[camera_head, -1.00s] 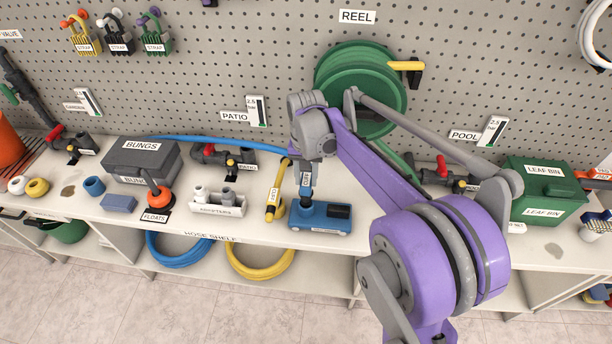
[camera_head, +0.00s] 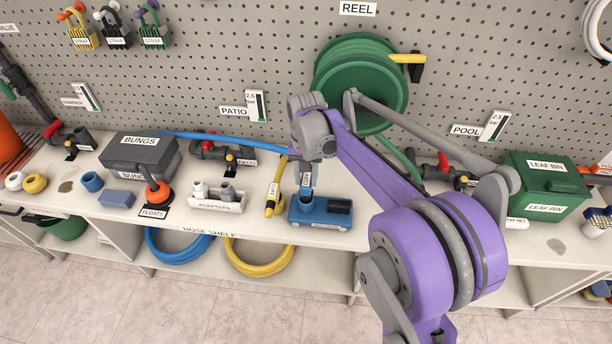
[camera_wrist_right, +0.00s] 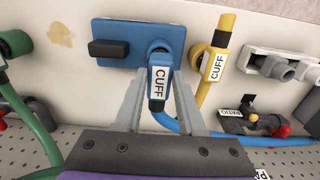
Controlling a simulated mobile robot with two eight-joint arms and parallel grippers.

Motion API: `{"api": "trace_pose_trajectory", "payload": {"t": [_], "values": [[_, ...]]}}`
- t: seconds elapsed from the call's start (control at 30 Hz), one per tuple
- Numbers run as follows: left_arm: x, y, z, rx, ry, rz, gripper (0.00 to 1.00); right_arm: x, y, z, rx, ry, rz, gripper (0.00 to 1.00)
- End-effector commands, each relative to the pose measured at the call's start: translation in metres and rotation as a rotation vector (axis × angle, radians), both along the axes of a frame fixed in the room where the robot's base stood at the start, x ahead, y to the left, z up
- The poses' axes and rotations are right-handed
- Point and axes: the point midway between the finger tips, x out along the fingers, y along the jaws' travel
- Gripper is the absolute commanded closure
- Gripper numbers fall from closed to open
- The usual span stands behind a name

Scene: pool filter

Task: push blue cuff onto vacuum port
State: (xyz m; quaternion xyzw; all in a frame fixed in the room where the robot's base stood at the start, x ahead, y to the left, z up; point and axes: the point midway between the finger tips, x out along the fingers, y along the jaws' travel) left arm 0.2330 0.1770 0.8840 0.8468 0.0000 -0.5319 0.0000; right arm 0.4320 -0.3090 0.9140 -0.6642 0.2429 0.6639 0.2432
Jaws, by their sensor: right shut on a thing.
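The blue cuff (camera_wrist_right: 157,84) carries a CUFF label and sits between the fingers of my right gripper (camera_wrist_right: 160,106), which is shut on it. In the head view the gripper (camera_head: 305,182) is above the left part of the blue vacuum unit (camera_head: 335,222), with the cuff pointing down. The unit, with a dark block on it, also shows in the wrist view (camera_wrist_right: 112,28). The vacuum port (camera_wrist_right: 160,46) is at the cuff's front end; I cannot tell how far the cuff is over it. A blue hose (camera_wrist_right: 240,140) trails from the cuff. My left gripper is not in view.
A yellow cuff piece (camera_head: 272,200) lies close left of the unit, and a white adapters rack (camera_head: 216,207) stands further left. A green leaf bin (camera_head: 545,188) is at the right. The pegboard with the green reel (camera_head: 345,70) rises behind the shelf.

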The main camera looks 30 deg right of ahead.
Motion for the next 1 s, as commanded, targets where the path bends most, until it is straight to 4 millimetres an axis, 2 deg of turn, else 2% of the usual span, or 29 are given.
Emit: {"api": "trace_pose_trajectory", "payload": {"t": [0.93, 0.97, 1.0], "values": [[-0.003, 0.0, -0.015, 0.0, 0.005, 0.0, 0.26, 0.0, 0.0, -0.021, 0.0, 0.0, 0.0, 1.0], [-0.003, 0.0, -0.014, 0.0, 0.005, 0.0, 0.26, 0.0, 0.0, -0.021, 0.0, 0.0, 0.0, 0.57], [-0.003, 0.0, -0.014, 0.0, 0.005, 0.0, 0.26, 0.0, 0.0, -0.021, 0.0, 0.0, 0.0, 0.5]]}}
